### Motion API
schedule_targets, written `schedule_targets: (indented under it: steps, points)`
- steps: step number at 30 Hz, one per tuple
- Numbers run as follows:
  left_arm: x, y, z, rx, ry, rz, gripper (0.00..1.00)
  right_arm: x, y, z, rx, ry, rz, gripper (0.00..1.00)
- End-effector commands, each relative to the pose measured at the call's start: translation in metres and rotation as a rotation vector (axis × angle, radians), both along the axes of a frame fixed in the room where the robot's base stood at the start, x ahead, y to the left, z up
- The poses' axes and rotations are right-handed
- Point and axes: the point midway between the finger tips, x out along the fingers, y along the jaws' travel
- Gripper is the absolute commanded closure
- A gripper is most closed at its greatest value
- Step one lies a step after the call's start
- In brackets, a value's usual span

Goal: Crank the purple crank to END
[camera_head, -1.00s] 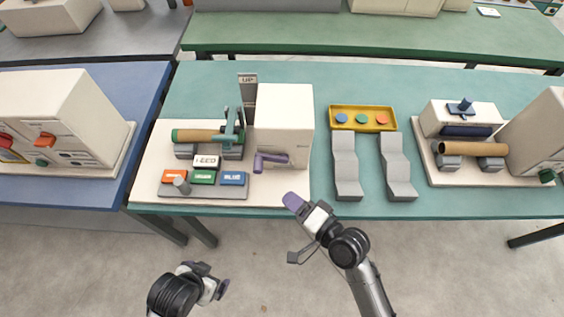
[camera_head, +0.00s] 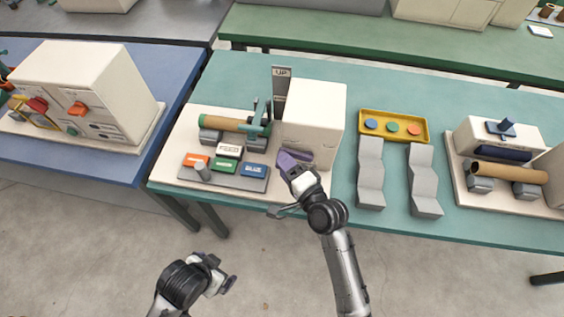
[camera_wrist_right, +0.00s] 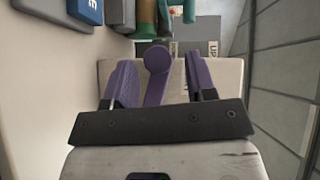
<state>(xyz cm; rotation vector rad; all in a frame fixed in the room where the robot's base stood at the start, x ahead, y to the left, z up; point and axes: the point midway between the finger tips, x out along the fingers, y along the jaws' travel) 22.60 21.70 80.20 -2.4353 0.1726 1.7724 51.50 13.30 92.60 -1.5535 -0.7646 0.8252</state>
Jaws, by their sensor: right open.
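The purple crank (camera_wrist_right: 157,61) is on the near face of the white winder housing (camera_head: 314,112). In the right wrist view its round knob and arm lie between the two purple fingers of my right gripper (camera_wrist_right: 160,72). The fingers are apart, with gaps visible beside the knob. In the head view my right gripper (camera_head: 291,165) is at the front of the housing and hides much of the crank. My left gripper (camera_head: 222,276) is low, in front of the table and far from the crank; its finger opening is unclear. I cannot make out an END mark.
A green and brown roll (camera_head: 226,124) lies left of the housing, near an upright UP plate (camera_head: 281,85). A key panel (camera_head: 226,178) with coloured blocks and a grey post stands at the left front. Grey stepped rests (camera_head: 370,175) and a yellow tray (camera_head: 393,125) are to the right.

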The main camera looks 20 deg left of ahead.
Motion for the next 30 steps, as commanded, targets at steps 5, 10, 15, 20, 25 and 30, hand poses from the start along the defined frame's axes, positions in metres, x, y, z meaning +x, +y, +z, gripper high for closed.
schedule_targets:
  steps: [5, 10, 15, 20, 25, 30]
  points:
    - [0.000, 0.000, -0.004, 0.000, 0.000, 0.000, 0.00, 0.009, 0.013, -0.002, -0.001, -0.001, 0.000, 0.49]
    - [0.000, 0.000, -0.005, 0.000, 0.000, 0.000, 0.00, 0.012, 0.018, -0.002, -0.001, -0.001, 0.000, 0.49]
    - [0.000, 0.000, -0.005, 0.000, 0.000, 0.000, 0.00, 0.012, 0.019, -0.002, -0.001, -0.001, -0.001, 0.49]
    - [0.000, 0.000, -0.005, 0.000, 0.000, 0.000, 0.00, 0.012, 0.018, -0.002, -0.001, 0.000, -0.001, 0.53]
    - [0.000, 0.000, -0.005, 0.000, -0.001, 0.000, 0.00, 0.012, 0.018, -0.002, -0.001, 0.000, -0.001, 0.69]
    - [0.000, 0.000, -0.005, 0.000, -0.001, 0.000, 0.00, 0.012, 0.018, -0.002, -0.001, 0.000, -0.001, 0.85]
